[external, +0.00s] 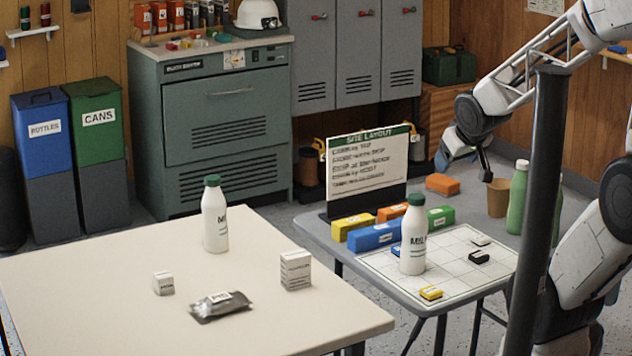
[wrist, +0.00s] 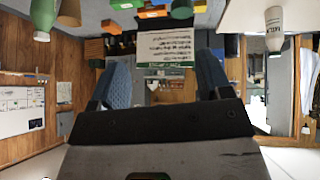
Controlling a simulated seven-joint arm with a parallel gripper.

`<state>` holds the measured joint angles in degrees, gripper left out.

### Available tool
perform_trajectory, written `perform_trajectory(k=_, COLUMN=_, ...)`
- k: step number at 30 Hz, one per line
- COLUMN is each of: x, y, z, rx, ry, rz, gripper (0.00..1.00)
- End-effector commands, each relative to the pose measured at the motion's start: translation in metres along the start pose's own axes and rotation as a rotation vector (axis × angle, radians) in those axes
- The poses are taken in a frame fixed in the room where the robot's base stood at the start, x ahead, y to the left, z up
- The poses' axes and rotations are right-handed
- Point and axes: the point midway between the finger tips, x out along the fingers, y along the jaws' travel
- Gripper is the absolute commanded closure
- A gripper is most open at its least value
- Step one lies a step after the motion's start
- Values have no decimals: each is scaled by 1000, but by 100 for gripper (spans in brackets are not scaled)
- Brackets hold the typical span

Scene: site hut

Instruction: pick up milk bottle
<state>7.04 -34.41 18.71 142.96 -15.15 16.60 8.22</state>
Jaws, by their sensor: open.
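Two white milk bottles with green caps stand upright. One milk bottle (external: 215,218) is on the cream table; the other milk bottle (external: 413,242) is on the gridded sheet on the grey table. My gripper (external: 463,167) is above the back right of the grey table, apart from both bottles. In the wrist view my gripper (wrist: 163,82) shows two spread blue-grey fingers with nothing between them. The wrist picture is upside down; a white bottle (wrist: 274,22) at its top right appears to be the cream-table one.
Coloured blocks (external: 375,236) and a sign board (external: 368,168) stand behind the gridded sheet (external: 450,258). A brown cup (external: 497,198) and green bottles (external: 517,200) are at the right. Cartons (external: 296,270) and a silver packet (external: 220,306) lie on the cream table (external: 100,270). A dark post (external: 540,200) crosses the view.

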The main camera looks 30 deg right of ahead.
Motion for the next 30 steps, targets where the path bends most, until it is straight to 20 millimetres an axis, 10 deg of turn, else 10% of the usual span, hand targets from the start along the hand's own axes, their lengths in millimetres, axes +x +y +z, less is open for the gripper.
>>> perform_trajectory(k=15, x=87, y=1, z=7, rx=-45, ry=365, rz=-103, gripper=28)
perform_trajectory(k=30, x=111, y=-18, z=27, rx=-46, ry=555, rz=-262, gripper=28)
